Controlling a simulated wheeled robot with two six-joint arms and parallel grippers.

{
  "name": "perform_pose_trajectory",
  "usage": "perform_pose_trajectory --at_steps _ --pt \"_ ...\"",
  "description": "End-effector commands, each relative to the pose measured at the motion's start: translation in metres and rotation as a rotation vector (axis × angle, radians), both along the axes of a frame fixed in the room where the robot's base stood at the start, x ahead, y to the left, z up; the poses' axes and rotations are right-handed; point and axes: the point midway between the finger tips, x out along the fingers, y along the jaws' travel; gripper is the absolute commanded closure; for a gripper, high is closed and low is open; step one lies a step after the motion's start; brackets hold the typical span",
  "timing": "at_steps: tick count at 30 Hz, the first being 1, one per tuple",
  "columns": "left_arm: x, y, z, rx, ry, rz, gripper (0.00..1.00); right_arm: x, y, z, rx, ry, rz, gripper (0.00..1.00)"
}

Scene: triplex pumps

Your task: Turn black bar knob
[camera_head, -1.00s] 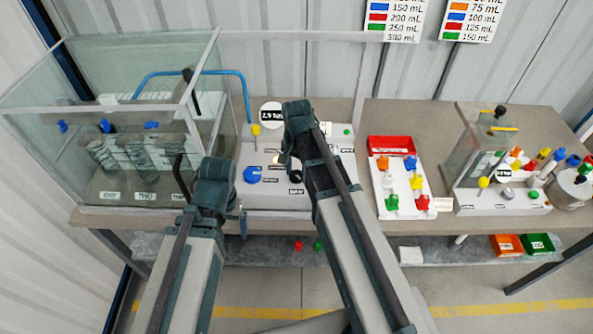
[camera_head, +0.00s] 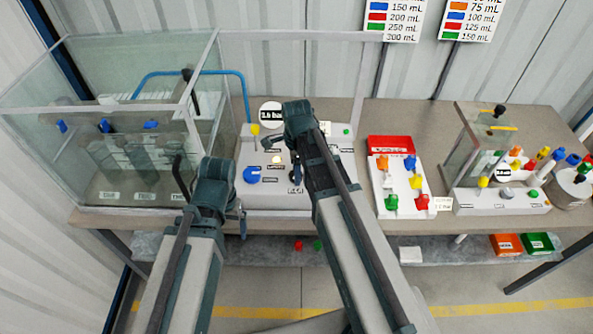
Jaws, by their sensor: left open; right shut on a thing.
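The black bar knob (camera_head: 294,178) is on the front right of the white control panel (camera_head: 262,203). It is mostly covered by my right gripper (camera_head: 294,168), which reaches over the panel and is shut on it. A round gauge (camera_head: 270,113) at the back of the panel shows a reading that looks like 3.6 bar. My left gripper (camera_head: 240,217) is open and empty, left of the panel's front edge and apart from it.
The panel also has a blue knob (camera_head: 252,175), a yellow knob (camera_head: 254,129) and a pale yellow lamp (camera_head: 277,160). A glass tank (camera_head: 125,150) stands left. A white tray with coloured pegs (camera_head: 404,209) and a second panel (camera_head: 495,207) are right.

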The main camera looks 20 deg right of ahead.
Motion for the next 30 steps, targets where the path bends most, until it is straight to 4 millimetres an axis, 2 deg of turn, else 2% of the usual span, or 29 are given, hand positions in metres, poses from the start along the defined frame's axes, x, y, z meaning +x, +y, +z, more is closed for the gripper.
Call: perform_pose_trajectory --at_steps 6,15,30 --pt "0.0000 0.0000 -0.0001 0.000 0.000 0.000 0.04 -0.0005 0.0002 -0.0001 0.000 0.000 -0.182 1.00" --pt "0.0000 0.0000 -0.0001 0.000 0.000 0.000 0.04 -0.0008 0.0003 -0.0001 0.000 0.000 -0.359 1.00" --pt "0.0000 0.0000 -0.0001 0.000 0.000 0.000 0.04 -0.0008 0.0004 -0.0001 0.000 0.000 -0.451 1.00"
